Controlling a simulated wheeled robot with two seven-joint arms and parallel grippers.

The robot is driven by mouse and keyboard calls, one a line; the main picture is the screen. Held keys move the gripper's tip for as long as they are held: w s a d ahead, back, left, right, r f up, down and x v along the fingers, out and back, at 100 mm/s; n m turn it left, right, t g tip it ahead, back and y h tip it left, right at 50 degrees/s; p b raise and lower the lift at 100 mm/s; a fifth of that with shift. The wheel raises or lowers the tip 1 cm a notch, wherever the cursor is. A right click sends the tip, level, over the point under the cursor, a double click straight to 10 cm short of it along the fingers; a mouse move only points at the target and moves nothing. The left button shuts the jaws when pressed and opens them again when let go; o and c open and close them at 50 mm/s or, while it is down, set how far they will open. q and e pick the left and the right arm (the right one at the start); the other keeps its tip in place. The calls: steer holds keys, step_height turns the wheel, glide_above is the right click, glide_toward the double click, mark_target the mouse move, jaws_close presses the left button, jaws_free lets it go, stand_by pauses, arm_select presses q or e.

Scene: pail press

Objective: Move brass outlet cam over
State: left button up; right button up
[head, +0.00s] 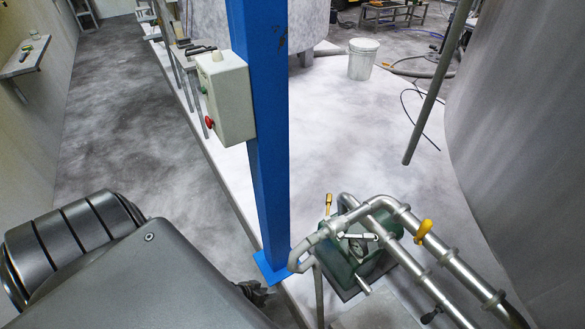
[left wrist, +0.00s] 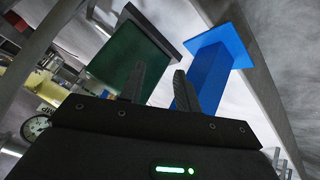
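A small brass-coloured lever (head: 328,203), which looks like the brass outlet cam, stands upright at the pipework on the green pump unit (head: 342,268). A rounder yellow handle (head: 424,231) sits on the pipe farther right. My left gripper (head: 258,292) is low beside the foot of the blue post, left of the pump and apart from the lever; my arm hides most of it. In the left wrist view its two fingers (left wrist: 160,72) are apart with nothing between them. The green unit (left wrist: 128,60) shows behind them. My right gripper is not in view.
The blue post (head: 262,130) with its base plate stands close to my left gripper and carries a grey switch box (head: 226,98). Steel pipes (head: 420,272) run along the pump's right side. A white pail (head: 363,59) stands far back. Open floor lies left.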

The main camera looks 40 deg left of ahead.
arm_select(q)
steer(key=w+r+n+t+h+p, duration=0.1)
steer(key=w+r+h, duration=0.1)
steer(key=w+r, duration=0.45)
steer(key=w+a+r+n+t+h+p, duration=0.1)
steer(key=w+r+h, duration=0.15)
steer(key=r, duration=0.65)
steer(key=w+r+n+t+h+p, duration=0.1)
steer(key=w+r+t+p, duration=0.1)
steer(key=w+r, duration=0.45)
step_height(320, 180, up, 20)
steer(key=d+n+g+h+p, duration=0.1)
steer(key=g+h+p, duration=0.1)
steer(key=h, duration=0.5)
steer(key=b+x, duration=0.1)
steer(key=x, duration=0.6)
steer(key=shift+d, duration=0.4)
steer(key=shift+w+d, duration=0.1)
steer(key=shift+w, duration=0.1)
steer(key=c, duration=0.5)
